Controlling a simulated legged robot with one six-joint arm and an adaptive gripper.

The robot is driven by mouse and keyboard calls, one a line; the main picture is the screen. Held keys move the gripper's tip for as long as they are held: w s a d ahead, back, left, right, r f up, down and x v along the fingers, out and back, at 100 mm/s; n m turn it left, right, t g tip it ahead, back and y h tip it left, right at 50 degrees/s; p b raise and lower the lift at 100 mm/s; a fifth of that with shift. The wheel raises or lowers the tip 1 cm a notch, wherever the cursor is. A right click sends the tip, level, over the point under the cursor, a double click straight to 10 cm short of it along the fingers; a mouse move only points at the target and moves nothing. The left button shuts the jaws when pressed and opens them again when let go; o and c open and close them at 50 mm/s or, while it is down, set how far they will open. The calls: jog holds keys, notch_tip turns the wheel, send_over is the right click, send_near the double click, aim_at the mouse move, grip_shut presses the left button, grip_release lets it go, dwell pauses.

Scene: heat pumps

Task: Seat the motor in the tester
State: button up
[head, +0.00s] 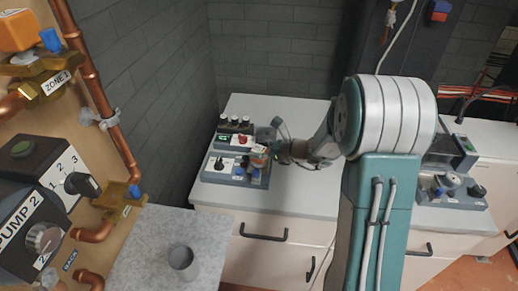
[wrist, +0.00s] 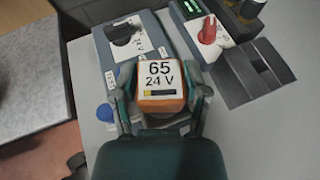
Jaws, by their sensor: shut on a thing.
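The motor (wrist: 162,80) is an orange block with a white top label reading "65 24 V". My gripper (wrist: 163,92) is shut on it, one finger on each side. In the head view the motor (head: 258,160) is at the right part of the tester (head: 222,170), a grey-blue box with a black knob on the bench. In the wrist view the tester (wrist: 98,50) shows behind and left of the motor. The motor and my fingers hide the seat, so I cannot tell whether the motor touches it.
A unit with a red knob (wrist: 207,29) and green display stands behind the tester. A similar device (head: 450,192) stands on the right bench. A grey cup (head: 183,262) stands on the near left counter. The white bench (head: 300,195) is clear in front.

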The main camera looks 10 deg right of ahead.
jog(key=shift+f, duration=0.2)
jog(key=o, duration=1.4)
jog(key=shift+c, duration=0.2)
jog(key=v, duration=1.1)
jog(key=shift+s+d, duration=0.25)
jog(key=shift+d, duration=0.15)
